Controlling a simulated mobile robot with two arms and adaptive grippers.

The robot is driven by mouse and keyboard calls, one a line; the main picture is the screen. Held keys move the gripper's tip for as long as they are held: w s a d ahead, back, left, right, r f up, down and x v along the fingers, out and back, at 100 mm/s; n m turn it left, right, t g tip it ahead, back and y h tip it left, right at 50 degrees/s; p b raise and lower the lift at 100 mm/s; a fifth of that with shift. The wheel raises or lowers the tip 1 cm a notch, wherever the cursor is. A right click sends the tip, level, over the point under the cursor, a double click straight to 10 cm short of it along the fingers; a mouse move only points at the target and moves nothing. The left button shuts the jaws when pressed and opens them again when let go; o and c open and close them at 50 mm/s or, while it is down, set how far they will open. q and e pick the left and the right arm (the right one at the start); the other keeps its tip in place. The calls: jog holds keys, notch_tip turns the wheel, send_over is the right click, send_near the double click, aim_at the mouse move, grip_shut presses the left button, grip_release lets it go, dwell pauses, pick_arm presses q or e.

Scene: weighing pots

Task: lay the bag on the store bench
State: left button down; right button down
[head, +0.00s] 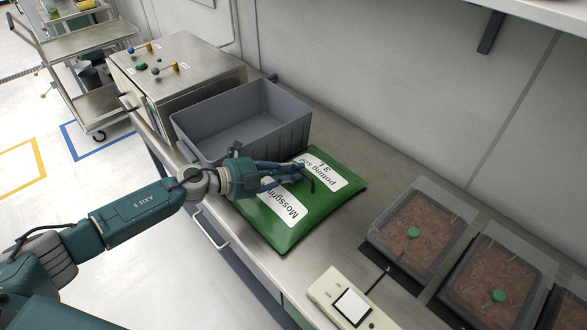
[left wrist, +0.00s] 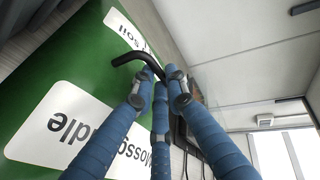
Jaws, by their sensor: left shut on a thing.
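My right gripper is not in view.
A grey open crate (head: 290,131) stands directly behind the bag. A metal cabinet (head: 190,68) with small knobs on top is beyond it. To the right are a white scale (head: 325,290) and several clear-lidded soil trays (head: 372,238). A cart (head: 95,105) stands far left.

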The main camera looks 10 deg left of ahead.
pick_arm(q)
jog(key=c, duration=1.7)
grip_release()
jog(key=shift+c, duration=0.2)
jog(key=shift+s, duration=0.1)
jog(key=b+v, duration=0.2)
jog(key=v, duration=0.9)
jog(key=shift+a, duration=0.15)
jog(key=shift+s+a+r, duration=0.2)
jog(key=shift+a+r, duration=0.05)
jog(key=shift+r, duration=0.05)
